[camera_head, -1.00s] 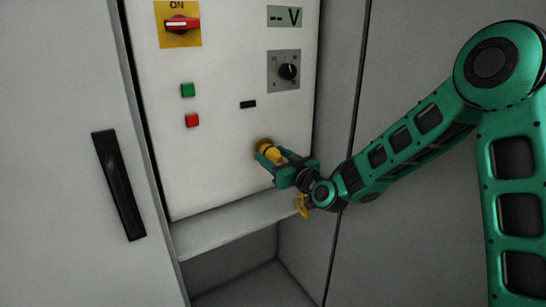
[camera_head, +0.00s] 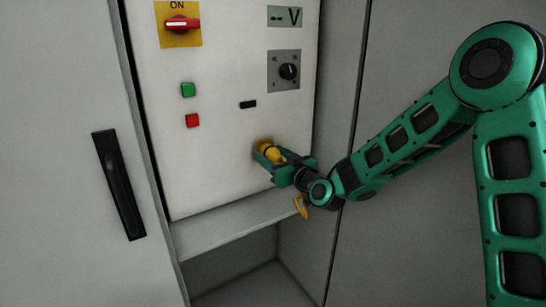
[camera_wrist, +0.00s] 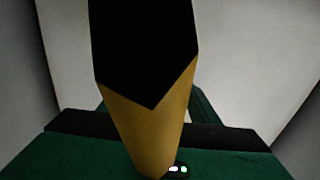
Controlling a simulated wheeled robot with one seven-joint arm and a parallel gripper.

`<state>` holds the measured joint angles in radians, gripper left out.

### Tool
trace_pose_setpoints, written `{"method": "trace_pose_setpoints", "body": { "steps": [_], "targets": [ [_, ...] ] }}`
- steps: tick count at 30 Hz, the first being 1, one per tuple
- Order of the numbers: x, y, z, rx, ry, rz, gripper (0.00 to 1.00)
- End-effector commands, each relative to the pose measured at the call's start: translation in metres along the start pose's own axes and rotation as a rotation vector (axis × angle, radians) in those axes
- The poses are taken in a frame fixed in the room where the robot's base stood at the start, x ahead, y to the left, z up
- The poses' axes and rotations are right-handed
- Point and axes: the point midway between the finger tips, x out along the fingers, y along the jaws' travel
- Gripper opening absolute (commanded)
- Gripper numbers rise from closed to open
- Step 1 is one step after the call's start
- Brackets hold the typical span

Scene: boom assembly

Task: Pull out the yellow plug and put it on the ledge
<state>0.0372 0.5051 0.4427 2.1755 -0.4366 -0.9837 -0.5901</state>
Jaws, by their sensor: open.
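The yellow plug (camera_head: 272,153) sits in the lower right of the white panel, with a dark band around it. My gripper (camera_head: 270,160) is at the plug, its green fingers open on either side of it. Whether the fingers touch it cannot be told. In the wrist view, a large yellow and black piece (camera_wrist: 150,125) stands in front of the camera; I cannot tell whether it is the plug. The grey ledge (camera_head: 225,228) runs below the panel, and its bare top is in view.
The panel holds a red rotary switch (camera_head: 180,23), a green button (camera_head: 188,90), a red button (camera_head: 193,121) and a black knob (camera_head: 289,71). A cabinet door with a black handle (camera_head: 120,185) stands at the left. An open recess (camera_head: 240,280) lies under the ledge.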

Motion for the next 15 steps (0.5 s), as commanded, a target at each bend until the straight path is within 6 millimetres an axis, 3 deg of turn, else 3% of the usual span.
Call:
{"method": "trace_pose_setpoints", "body": {
  "steps": [12,13,15],
  "targets": [
    [-0.0005,0.0013,0.0,0.0,0.0,0.001,0.56],
    [-0.0005,0.0013,0.0001,0.0,0.0,0.001,0.54],
    [-0.0006,0.0013,0.0001,0.0,0.0,0.001,0.37]
  ]
}}
